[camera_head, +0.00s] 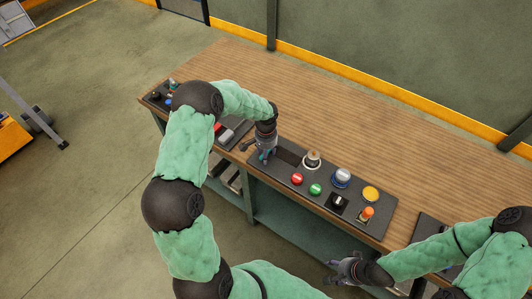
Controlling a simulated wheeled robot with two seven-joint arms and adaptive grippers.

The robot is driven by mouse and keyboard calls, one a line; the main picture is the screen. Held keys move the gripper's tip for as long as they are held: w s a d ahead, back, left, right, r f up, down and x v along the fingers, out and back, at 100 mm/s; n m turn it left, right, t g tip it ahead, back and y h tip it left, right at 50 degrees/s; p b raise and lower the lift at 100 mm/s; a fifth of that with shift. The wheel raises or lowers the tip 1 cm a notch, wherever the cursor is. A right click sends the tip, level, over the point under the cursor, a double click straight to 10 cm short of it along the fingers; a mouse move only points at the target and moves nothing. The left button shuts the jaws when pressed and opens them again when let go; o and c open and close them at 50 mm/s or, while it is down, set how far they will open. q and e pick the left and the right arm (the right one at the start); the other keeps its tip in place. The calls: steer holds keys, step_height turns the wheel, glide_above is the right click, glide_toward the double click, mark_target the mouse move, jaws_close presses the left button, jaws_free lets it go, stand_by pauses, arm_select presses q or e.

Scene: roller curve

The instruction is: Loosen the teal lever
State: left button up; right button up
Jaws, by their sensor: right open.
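A black control panel (330,205) lies along the front edge of the wooden bench. My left gripper (263,156) points down at the panel's left end. A small teal-blue patch shows at its fingertips; it may be the teal lever, but the gripper covers most of that spot. I cannot tell whether the fingers are closed on it. No other teal lever can be made out. My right gripper (335,271) is open and empty, off the bench's front edge at the lower right, apart from the panel.
More panels lie left and right. The back of the wooden bench (290,100) is clear.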

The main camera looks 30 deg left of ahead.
arm_select(q)
jaws_close()
steer(key=shift+d, duration=0.1)
steer(key=n+b, duration=0.1)
steer(key=d+n+b, duration=0.1)
steer(key=n, duration=0.1)
steer(key=shift+w+d+f+b, duration=0.15)
steer(key=shift+d+b, duration=0.15)
steer(key=n, duration=0.1)
steer(key=d+n+b, duration=0.1)
steer(key=n, duration=0.1)
steer(key=w+d+n+b, duration=0.1)
steer(key=shift+w+n, duration=0.1)
steer(key=shift+n, duration=0.3)
steer(key=n+b, duration=0.1)
steer(key=n, duration=0.1)
steer(key=w+d+n+b, duration=0.1)
steer(key=shift+w+d+n, duration=0.2)
steer(key=shift+n, duration=0.2)
steer(key=shift+w+d+n+b, duration=0.25)
steer(key=shift+w+n, duration=0.35)
steer(key=shift+n, duration=0.6)
steer(key=shift+w+d+n+b, duration=0.15)
steer(key=shift+w+n+b, duration=0.3)
steer(key=shift+n, duration=0.75)
steer(key=shift+w, duration=0.15)
